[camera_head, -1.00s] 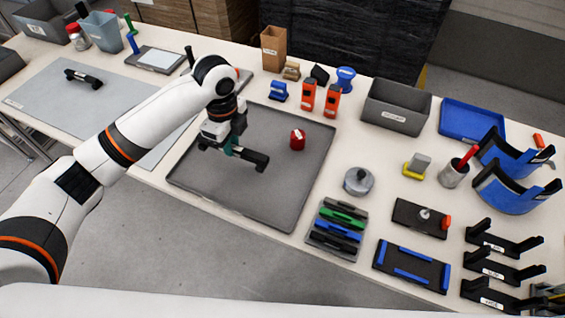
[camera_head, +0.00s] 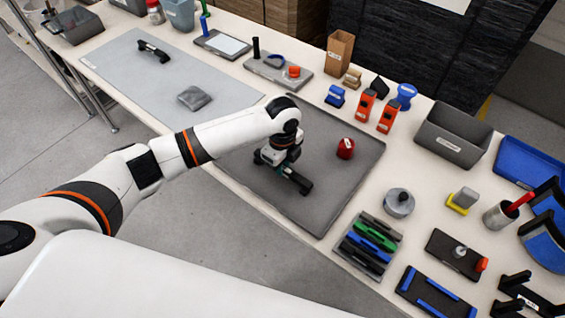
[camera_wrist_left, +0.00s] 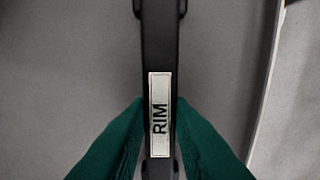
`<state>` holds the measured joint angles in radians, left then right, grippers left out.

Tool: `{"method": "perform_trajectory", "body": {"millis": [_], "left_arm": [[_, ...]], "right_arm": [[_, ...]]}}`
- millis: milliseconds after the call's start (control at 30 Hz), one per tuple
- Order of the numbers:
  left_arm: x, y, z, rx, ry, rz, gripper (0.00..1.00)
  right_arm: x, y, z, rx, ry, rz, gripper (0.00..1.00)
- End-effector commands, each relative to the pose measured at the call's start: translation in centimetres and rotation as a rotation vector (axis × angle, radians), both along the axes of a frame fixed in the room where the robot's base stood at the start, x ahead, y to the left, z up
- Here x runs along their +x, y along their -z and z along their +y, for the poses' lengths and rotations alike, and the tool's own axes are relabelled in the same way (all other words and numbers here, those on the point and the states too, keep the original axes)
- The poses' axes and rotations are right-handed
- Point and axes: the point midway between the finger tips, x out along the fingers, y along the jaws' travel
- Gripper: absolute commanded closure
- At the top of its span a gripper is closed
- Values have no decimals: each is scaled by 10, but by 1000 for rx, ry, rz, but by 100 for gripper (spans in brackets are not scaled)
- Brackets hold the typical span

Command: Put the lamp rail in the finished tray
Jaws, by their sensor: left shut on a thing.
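My left gripper (camera_head: 282,170) is shut on a black bar (camera_head: 300,183) above the large grey tray (camera_head: 345,200). The wrist view shows the bar (camera_wrist_left: 160,50) between the green fingertips (camera_wrist_left: 160,135), with a label reading RIM. I see no label for a lamp rail. Another black bar (camera_head: 153,50) lies on the light grey mat at the far left. I cannot tell which tray is the finished one. Whether the held bar touches the tray floor is unclear. My right gripper is not in view.
A red knob-like part (camera_head: 346,148) is in the grey tray, right of my gripper. A small rack of coloured bars (camera_head: 370,240) stands right of the tray. A dark bin (camera_head: 452,138) and blue tray (camera_head: 530,160) are farther right. The grey mat (camera_head: 120,70) is mostly bare.

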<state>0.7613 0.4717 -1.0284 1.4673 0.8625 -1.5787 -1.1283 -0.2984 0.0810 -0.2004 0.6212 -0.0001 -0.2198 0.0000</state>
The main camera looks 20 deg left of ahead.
Motion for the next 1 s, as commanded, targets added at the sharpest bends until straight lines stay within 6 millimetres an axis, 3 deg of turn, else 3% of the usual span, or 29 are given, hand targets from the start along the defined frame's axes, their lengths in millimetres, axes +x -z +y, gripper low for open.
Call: {"method": "perform_trajectory", "body": {"millis": [167, 200, 300, 667, 767, 1000], "left_arm": [[0, 3, 0, 0, 0, 0, 100], [0, 3, 0, 0, 0, 0, 76], [0, 2, 0, 0, 0, 0, 59], [0, -2, 0, -1, 0, -2, 59], [1, -14, 0, -1, -1, -2, 59], [1, -65, 0, -2, 1, -5, 59]], "right_arm": [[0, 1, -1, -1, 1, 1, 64], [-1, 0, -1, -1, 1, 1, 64], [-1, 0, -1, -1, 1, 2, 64], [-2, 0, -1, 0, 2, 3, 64], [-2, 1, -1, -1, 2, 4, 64], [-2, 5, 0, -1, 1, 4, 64]]}}
